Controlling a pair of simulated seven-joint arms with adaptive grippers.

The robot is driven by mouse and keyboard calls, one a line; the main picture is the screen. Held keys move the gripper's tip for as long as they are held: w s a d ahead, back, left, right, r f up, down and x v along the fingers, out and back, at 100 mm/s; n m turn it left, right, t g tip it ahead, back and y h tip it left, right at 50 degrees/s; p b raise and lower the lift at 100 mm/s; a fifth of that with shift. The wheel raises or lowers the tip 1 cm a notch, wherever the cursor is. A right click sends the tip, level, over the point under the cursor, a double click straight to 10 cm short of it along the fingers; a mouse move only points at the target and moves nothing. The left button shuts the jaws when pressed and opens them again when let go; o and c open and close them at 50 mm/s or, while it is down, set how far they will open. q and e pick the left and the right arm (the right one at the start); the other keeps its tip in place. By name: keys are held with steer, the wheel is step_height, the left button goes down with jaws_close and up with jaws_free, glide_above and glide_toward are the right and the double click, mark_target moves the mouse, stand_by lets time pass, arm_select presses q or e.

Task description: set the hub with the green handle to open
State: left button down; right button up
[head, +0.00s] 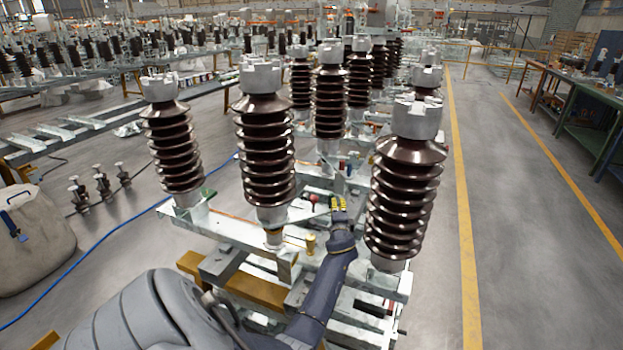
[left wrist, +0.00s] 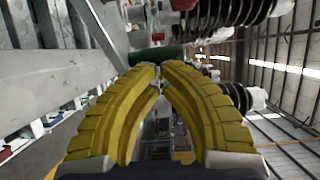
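My left gripper (head: 338,203) reaches in among the brown ribbed insulators of the isolator frame, between the front ones. In the left wrist view its two yellow fingers (left wrist: 159,70) bow outward and come together at the tips, with nothing visible between them. A dark green cylinder (left wrist: 157,55), which looks like the green handle, lies just beyond the fingertips. I cannot tell whether the tips touch it. I cannot make out this handle or its hub clearly in the head view. My right gripper is not in view.
Front insulators (head: 265,150) and (head: 405,190) stand close on either side of my left arm. A red knob (head: 314,198) is left of the gripper. A grey sack (head: 32,240) lies at the left. The floor right of the yellow line (head: 463,210) is clear.

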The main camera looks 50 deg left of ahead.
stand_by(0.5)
arm_select(q)
steer(key=s+d+f+n+g+h, duration=0.15)
steer(key=s+d+f+h, duration=0.35)
steer(key=s+d, duration=1.3)
steer(key=s+d+f+m+g+h, duration=0.1)
steer(key=s+d+f+g+h, duration=0.4)
steer(key=s+d, duration=1.3)
steer(key=s+d+f+h, duration=0.1)
steer(key=s+f, duration=0.2)
steer(key=f, duration=1.3)
steer(key=s+d+f+h, duration=0.1)
steer(key=s+f, duration=0.1)
steer(key=f, duration=1.4)
steer(key=s+f+n+g+h, duration=0.1)
steer(key=s+f+n+g, duration=0.3)
steer(key=s+f, duration=1.6)
steer(key=shift+s+f+h, duration=0.3)
steer(key=shift+s, duration=0.9)
